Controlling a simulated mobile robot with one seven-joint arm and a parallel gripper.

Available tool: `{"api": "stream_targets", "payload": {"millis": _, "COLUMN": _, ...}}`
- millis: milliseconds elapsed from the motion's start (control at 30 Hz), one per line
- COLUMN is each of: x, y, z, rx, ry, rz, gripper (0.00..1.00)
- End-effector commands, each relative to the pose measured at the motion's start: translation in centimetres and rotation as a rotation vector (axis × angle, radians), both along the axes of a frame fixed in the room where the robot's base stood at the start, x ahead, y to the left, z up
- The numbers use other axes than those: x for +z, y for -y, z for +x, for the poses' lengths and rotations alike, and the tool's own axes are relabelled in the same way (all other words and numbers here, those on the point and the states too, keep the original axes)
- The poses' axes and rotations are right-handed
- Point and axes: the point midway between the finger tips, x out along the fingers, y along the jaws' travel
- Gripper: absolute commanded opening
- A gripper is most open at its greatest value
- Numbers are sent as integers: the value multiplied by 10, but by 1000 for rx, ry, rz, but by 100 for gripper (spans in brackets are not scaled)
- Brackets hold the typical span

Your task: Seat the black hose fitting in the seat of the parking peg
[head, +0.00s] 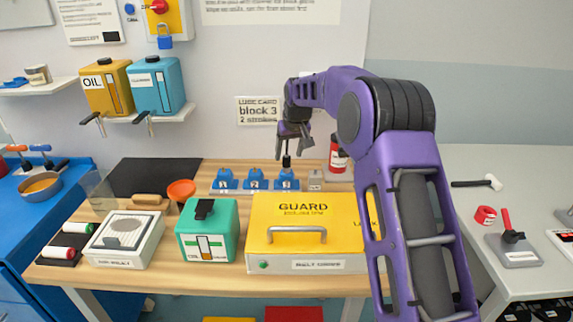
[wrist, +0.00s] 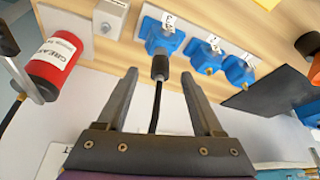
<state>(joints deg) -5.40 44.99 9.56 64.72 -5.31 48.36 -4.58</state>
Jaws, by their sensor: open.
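The black hose fitting (head: 286,161) stands upright on the blue block marked 3 (head: 287,184). In the wrist view the fitting (wrist: 160,67) meets the nipple of that blue block (wrist: 163,40), and its black hose (wrist: 154,112) runs back between my fingers. My gripper (head: 293,137) is open above the block. In the wrist view its fingertips (wrist: 159,75) are on both sides of the fitting, with gaps. A small grey block (head: 316,180), seemingly the parking peg, stands right of block 3; it also shows in the wrist view (wrist: 110,17). Its seat is not clear.
Blue blocks 2 (head: 256,180) and 1 (head: 225,180) stand to the left. A red grease cylinder (head: 337,158) stands behind the grey block. The yellow guard box (head: 285,250) fills the table in front. A green unit (head: 208,228) is left of it.

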Motion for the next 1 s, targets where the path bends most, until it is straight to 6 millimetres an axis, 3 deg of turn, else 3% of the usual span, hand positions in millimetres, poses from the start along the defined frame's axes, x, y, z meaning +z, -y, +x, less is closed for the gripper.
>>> {"api": "stream_targets", "payload": {"millis": 167, "x": -11, "y": -2, "z": 4, "rx": 0, "ry": -2, "rz": -1, "gripper": 68}}
{"api": "stream_targets", "payload": {"millis": 433, "x": -45, "y": -8, "z": 20, "rx": 0, "ry": -1, "rz": 1, "gripper": 68}}
{"api": "stream_targets", "payload": {"millis": 733, "x": -51, "y": -8, "z": 22, "rx": 0, "ry": 0, "rz": 0, "gripper": 68}}
{"api": "stream_targets", "payload": {"millis": 767, "x": -51, "y": -8, "z": 22, "rx": 0, "ry": 0, "rz": 0, "gripper": 66}}
{"api": "stream_targets", "payload": {"millis": 1000, "x": -51, "y": -8, "z": 22, "rx": 0, "ry": 0, "rz": 0, "gripper": 23}}
